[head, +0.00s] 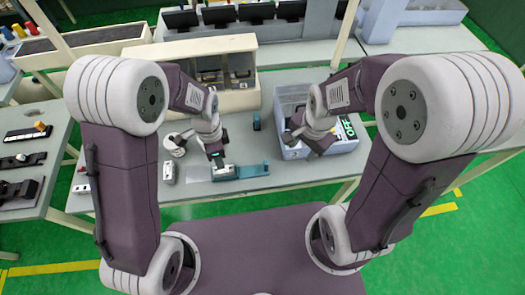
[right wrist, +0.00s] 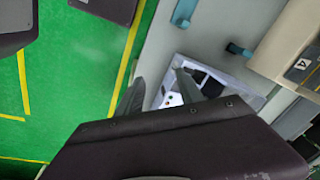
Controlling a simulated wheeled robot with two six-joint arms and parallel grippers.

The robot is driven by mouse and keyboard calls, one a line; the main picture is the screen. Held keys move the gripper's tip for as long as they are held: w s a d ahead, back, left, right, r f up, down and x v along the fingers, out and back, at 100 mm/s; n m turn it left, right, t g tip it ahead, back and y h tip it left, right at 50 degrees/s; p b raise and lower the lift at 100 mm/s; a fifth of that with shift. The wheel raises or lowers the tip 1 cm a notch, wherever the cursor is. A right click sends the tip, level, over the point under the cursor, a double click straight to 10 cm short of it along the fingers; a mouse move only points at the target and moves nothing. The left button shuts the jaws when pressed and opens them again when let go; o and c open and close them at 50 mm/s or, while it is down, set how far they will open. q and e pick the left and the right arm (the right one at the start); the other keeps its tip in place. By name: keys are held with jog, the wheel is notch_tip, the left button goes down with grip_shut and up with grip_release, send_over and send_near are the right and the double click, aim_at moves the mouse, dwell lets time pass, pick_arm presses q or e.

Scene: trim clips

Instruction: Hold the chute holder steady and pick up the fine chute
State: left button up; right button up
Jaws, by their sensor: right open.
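A teal and grey block, which looks like the chute holder (head: 252,171), lies near the front edge of the grey table. My left gripper (head: 217,160) points down at its left end, by a pale piece; I cannot tell whether it is shut on it. My right gripper (head: 300,138) is over the left part of a grey-blue bin (head: 296,154). In the right wrist view my right gripper (right wrist: 160,92) is open, its fingers over the bin (right wrist: 252,101). A white piece with dark holes (right wrist: 172,98) shows between them; I cannot tell whether it is the fine chute.
A white round item (head: 174,146) and a small white block (head: 169,172) lie left of the holder. A small dark teal item (head: 256,121) stands behind it. A cream shelf unit (head: 236,98) stands at the back. The tabletop between holder and bin is clear.

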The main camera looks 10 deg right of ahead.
pick_arm(q)
jog(key=shift+w+d, duration=0.1)
jog(key=shift+d, duration=0.1)
pick_arm(e)
jog(key=w+a+f+m, duration=0.35)
jog(key=w+m, duration=0.25)
jog(key=m, duration=0.2)
pick_arm(q)
jog(key=shift+w+f, duration=0.1)
jog(key=shift+a, duration=0.2)
pick_arm(e)
jog(key=n+g, duration=0.1)
jog(key=g, duration=0.1)
send_over(266, 163)
notch_tip(266, 163, down, 5)
jog(key=shift+w+a+r, duration=0.1)
jog(key=shift+w+a, duration=0.05)
jog(key=shift+a, duration=0.1)
pick_arm(q)
jog(key=shift+d, duration=0.1)
pick_arm(e)
jog(key=shift+s, duration=0.2)
notch_tip(266, 163, down, 8)
jog(key=shift+w+f, duration=0.1)
jog(key=shift+f, duration=0.15)
jog(key=shift+d+f, duration=0.2)
jog(key=shift+f, duration=0.05)
